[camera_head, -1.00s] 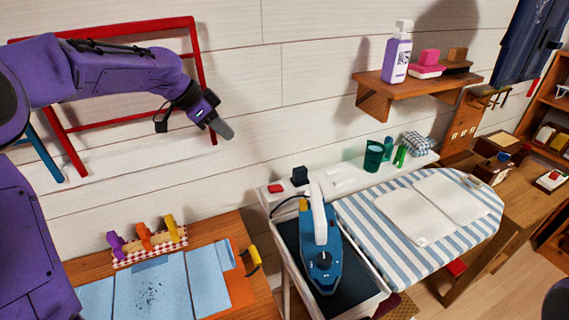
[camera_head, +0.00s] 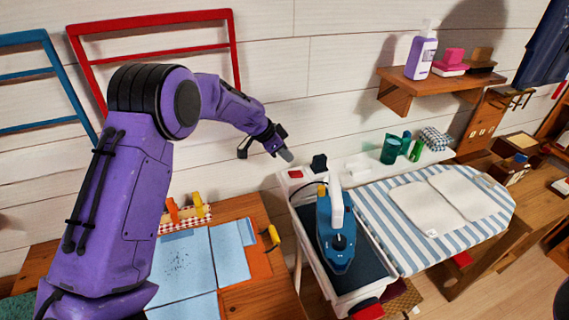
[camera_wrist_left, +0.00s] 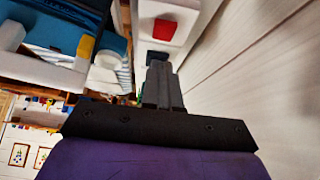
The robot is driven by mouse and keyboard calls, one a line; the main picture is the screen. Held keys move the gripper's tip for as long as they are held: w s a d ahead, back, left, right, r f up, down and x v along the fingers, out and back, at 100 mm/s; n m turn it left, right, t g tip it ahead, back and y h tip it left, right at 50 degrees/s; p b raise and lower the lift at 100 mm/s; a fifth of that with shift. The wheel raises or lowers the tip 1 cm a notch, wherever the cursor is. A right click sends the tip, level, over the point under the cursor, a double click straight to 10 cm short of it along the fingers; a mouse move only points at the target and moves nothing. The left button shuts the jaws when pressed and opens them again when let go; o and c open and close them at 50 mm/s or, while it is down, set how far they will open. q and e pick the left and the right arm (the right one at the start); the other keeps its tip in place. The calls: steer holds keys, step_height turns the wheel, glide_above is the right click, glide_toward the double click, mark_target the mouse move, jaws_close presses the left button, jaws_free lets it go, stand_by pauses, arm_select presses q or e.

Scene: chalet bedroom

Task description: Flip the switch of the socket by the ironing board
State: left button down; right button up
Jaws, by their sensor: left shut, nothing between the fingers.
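My left gripper (camera_head: 286,155) is shut and empty, close above and behind the switch. I cannot tell whether it touches anything. The striped ironing board (camera_head: 385,228) lies to the right. My right gripper is not in view.
Green cups (camera_head: 391,150) stand along the back strip. The white wall runs close behind my left gripper.

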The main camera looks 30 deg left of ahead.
mark_target(290, 177)
arm_select(q)
steer(key=f, duration=0.2)
steer(key=w+f+p, duration=0.1)
steer(key=f, duration=0.1)
steer(key=shift+d+f, duration=0.15)
steer(key=shift+f, duration=0.1)
steer(key=shift+s+a+f+p, duration=0.2)
steer(key=shift+s+f+p, duration=0.1)
steer(key=shift+s+f, duration=0.1)
steer(key=shift+w+d, duration=0.1)
